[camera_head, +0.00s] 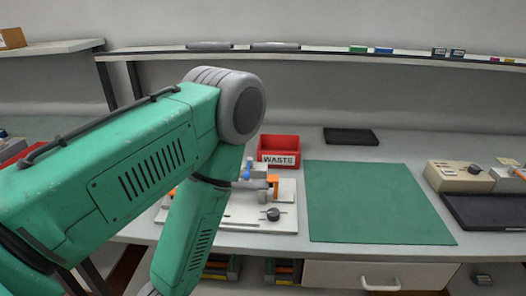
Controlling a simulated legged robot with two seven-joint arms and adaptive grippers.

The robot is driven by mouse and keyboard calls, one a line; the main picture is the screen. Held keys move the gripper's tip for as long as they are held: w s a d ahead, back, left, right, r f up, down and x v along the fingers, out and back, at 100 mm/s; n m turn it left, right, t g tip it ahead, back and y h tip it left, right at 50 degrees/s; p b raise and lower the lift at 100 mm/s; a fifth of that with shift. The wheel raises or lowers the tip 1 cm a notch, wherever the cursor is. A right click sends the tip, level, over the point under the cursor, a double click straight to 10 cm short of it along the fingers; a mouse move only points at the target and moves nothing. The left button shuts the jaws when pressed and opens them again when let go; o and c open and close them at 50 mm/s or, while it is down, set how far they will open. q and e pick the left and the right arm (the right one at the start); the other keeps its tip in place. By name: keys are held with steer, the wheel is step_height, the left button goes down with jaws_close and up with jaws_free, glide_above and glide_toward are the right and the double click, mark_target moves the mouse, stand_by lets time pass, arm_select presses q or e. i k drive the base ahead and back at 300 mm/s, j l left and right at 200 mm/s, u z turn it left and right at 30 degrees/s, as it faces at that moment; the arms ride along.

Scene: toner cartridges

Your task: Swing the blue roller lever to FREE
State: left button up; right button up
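A pale fixture (285,216) stands on the bench, partly hidden behind my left arm. It carries a black knob (272,214), an orange block (273,180) and a grey-blue horizontal part beside the block. A small blue piece (248,164) shows there, just right of my forearm; it may be the roller lever. Its position and any FREE marking are too small to tell. My green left arm crosses the left of the view, bends at a grey elbow and runs down past the fixture. My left gripper is out of view. My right arm and gripper are not in view.
A red WASTE bin (278,143) stands behind the fixture. A green mat (375,203) lies clear to its right. A beige device (460,176) and a black tray (488,211) are at the far right. Another black tray (350,136) lies at the back. A shelf (310,55) runs above.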

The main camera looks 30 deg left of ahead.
mark_target(245, 175)
steer(key=u, duration=1.05)
